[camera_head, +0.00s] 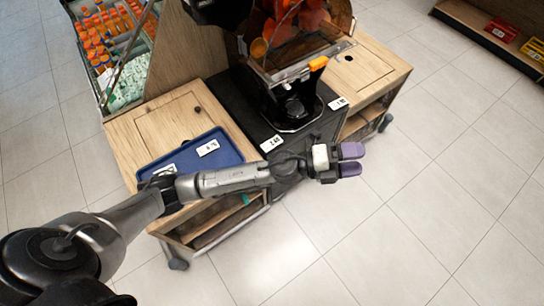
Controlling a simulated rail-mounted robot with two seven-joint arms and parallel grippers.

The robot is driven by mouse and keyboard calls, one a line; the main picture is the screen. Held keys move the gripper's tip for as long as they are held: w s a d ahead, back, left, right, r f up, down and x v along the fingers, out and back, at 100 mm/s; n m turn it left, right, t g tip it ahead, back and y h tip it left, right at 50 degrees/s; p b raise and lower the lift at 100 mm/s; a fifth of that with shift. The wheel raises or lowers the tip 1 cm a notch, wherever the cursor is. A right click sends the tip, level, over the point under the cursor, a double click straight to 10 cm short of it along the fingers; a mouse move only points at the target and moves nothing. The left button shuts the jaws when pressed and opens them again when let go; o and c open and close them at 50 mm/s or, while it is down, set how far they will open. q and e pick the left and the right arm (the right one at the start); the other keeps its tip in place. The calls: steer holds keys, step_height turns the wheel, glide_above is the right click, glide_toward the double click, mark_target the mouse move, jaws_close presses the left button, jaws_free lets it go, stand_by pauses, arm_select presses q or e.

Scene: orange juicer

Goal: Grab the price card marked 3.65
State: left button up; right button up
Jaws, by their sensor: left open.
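Several small white price cards lie around the juicer stand. One card (208,147) is on the blue tray (233,158), and another (164,170) is at the tray's left, partly hidden by my arm. A third card (271,143) lies on the black base left of the juicer's spout, and a fourth (338,103) lies to its right. The print is too small to tell which reads 3.65. My left gripper (356,160), with purple fingertips, is open and empty. It is in front of the stand, right of the third card and below the fourth in the picture. My right gripper is out of view.
The orange juicer (291,113) stands mid-stand, between wooden cabinet tops (180,120) (365,70). A rack of orange bottles (105,30) is at the upper left. A shelf with red and yellow boxes (501,30) is at the upper right. Tiled floor (440,190) is clear at right.

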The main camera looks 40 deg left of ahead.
arm_select(q)
step_height(320, 180, down, 11)
steer(key=w+m+g+b, duration=0.2)
steer(key=m+g+b, duration=0.4)
steer(key=m+g, duration=0.15)
steer(key=m+g+y+b, duration=0.4)
steer(key=g+y+b, duration=0.2)
steer(key=y+b, duration=1.05)
glide_above(270, 144)
steer(key=shift+t+h, duration=0.25)
steer(key=f, duration=1.6)
steer(key=shift+w+d+f, duration=0.15)
steer(key=shift+d+f, duration=0.1)
steer(key=shift+f, duration=0.15)
steer(key=shift+a+f+b, duration=0.1)
steer(key=shift+f+b, duration=0.25)
steer(key=shift+f, duration=0.35)
steer(key=shift+f+b, duration=1.4)
steer(key=shift+f, duration=1.3)
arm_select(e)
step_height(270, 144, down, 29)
arm_select(q)
steer(key=shift+c, duration=0.3)
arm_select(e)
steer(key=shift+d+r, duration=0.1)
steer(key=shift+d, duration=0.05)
